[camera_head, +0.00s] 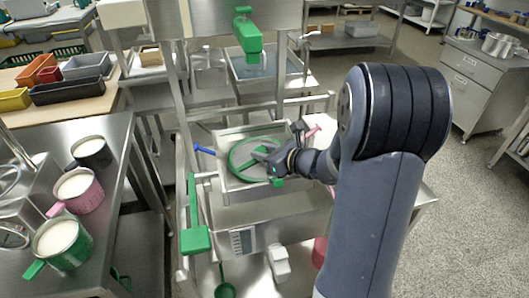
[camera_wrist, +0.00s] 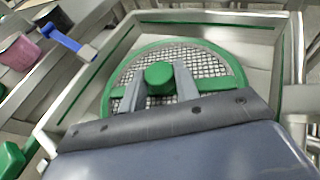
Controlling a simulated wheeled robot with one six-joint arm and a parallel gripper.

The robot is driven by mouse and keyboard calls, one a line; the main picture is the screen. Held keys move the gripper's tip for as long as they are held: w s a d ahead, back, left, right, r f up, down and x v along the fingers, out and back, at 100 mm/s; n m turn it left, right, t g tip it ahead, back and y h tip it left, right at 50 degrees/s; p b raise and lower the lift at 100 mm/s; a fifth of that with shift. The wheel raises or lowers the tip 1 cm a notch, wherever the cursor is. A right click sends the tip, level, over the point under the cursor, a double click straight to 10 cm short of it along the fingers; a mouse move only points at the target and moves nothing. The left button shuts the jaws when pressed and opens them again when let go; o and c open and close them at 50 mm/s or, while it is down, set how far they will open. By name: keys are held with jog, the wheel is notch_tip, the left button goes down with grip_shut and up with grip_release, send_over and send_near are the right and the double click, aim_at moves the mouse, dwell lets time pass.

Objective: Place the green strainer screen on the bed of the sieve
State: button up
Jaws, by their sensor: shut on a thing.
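The green strainer screen (camera_wrist: 213,57) is a round mesh disc with a green rim, a crossbar and a round green knob (camera_wrist: 159,74). My gripper (camera_wrist: 160,88) is shut on the knob, one finger on each side. In the head view the screen (camera_head: 234,163) is within the outline of the square metal bed of the sieve (camera_head: 224,134), with my gripper (camera_head: 268,160) at its right part. The bed's walls surround the screen in the wrist view (camera_wrist: 290,75). I cannot tell whether the screen touches the bed floor. The screen's near part is hidden by my gripper.
A blue handle (camera_head: 204,150) sticks out at the bed's left wall. A green lever (camera_head: 195,225) stands at front left, and a green part (camera_head: 247,38) hangs above behind. Filled green (camera_head: 62,243), pink (camera_head: 79,190) and dark (camera_head: 91,152) jugs stand on the left table.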

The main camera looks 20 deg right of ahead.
jog(key=o, duration=1.1)
jog(key=shift+s+f, duration=0.1)
jog(key=shift+r+p, duration=0.6)
jog(key=shift+p, duration=0.1)
jog(key=p+v, duration=0.1)
jog(key=v, duration=1.1)
jog(key=shift+r, duration=0.1)
